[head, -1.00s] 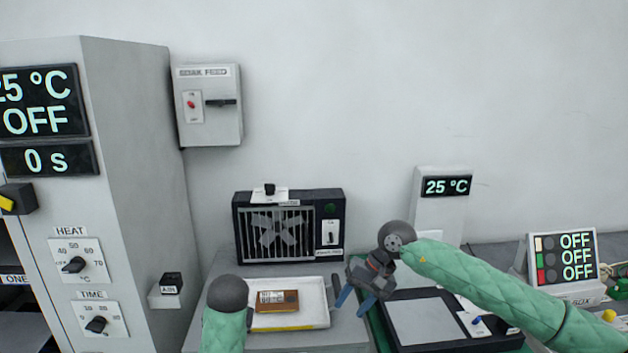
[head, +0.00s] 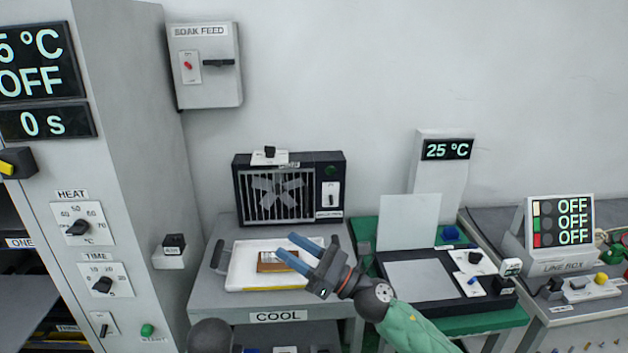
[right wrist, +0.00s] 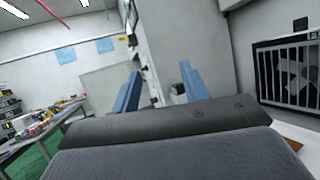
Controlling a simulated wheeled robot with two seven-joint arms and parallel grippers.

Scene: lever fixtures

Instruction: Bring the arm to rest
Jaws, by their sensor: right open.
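My right gripper (head: 290,249) is open, with two blue fingers pointing left and up in the head view. It is in front of the white tray (head: 240,277) on the COOL table and hides part of it. The brown block (head: 268,262) lies in that tray, partly behind the fingers. In the right wrist view the open blue fingers (right wrist: 160,88) have nothing between them. Of my left arm only a dark rounded joint shows at the bottom edge of the head view; its gripper is out of view.
A black fan unit (head: 290,193) stands behind the tray. A tall oven cabinet (head: 140,120) is at left, with the SOAK FEED box (head: 205,65) on the wall. A hot plate station (head: 420,275) and a LINE BOX display (head: 560,222) stand to the right.

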